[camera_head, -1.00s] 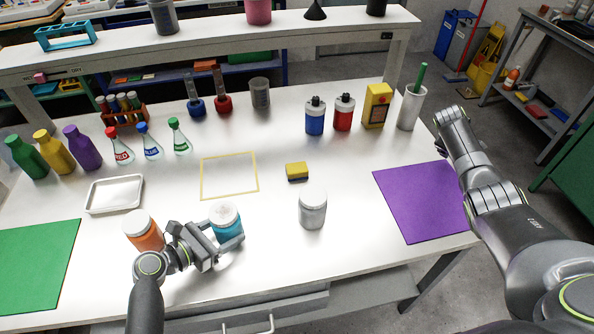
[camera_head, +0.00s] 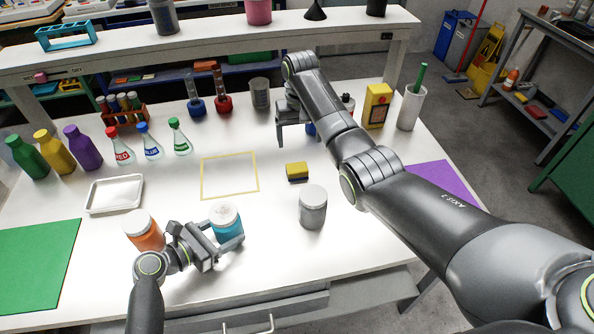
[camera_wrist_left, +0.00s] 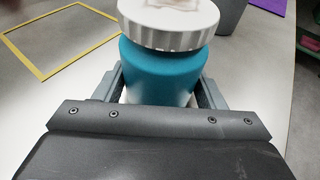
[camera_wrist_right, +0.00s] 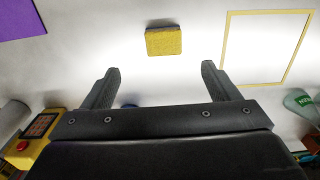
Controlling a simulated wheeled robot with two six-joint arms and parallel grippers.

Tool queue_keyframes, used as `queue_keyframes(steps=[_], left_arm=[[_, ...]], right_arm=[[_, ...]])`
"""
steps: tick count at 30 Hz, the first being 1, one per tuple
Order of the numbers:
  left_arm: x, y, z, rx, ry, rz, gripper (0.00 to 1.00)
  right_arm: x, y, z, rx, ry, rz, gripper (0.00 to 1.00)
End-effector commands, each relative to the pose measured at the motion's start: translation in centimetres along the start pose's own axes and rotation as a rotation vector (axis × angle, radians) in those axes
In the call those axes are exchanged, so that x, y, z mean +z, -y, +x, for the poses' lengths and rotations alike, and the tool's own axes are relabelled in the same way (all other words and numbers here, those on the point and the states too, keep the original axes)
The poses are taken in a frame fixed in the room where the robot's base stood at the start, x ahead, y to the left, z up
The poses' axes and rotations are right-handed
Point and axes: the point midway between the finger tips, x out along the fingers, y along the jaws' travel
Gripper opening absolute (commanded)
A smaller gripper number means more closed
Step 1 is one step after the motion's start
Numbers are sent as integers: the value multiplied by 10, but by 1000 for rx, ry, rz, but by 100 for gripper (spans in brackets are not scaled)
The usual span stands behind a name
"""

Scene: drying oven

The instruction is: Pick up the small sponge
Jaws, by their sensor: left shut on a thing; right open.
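The small sponge (camera_head: 297,171), yellow with a dark layer, lies flat on the white table right of the yellow tape square. It also shows in the right wrist view (camera_wrist_right: 163,41), beyond and between the open fingers. My right gripper (camera_head: 293,143) is open and empty, above the table and behind the sponge, apart from it; the right wrist view shows both fingers (camera_wrist_right: 158,85). My left gripper (camera_head: 215,243) is shut on the blue jar (camera_head: 226,222) with a white lid, at the front of the table. The left wrist view shows the jar (camera_wrist_left: 165,70) between the fingers.
A grey jar (camera_head: 312,208) stands just in front of the sponge. An orange jar (camera_head: 144,231) stands left of the blue one. My right arm covers part of the purple mat (camera_head: 440,180) and the bottles behind. The yellow tape square (camera_head: 229,156) is empty.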

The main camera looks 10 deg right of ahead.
Motion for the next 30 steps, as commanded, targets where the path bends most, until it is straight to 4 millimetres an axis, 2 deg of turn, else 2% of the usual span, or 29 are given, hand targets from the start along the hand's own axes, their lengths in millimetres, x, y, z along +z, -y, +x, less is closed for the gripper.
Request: queue_keyframes(steps=[3,9,17,30], left_arm=[[-1,0,0,0,-1,-1,51],[-1,0,0,0,-1,-1,51],[-1,0,0,0,-1,0,51],[-1,0,0,0,-1,0,51]], right_arm=[[1,0,24,0,6,0,82],[0,0,52,1,3,0,82],[-1,1,66,1,2,-1,82],[-4,7,104,1,2,0,82]])
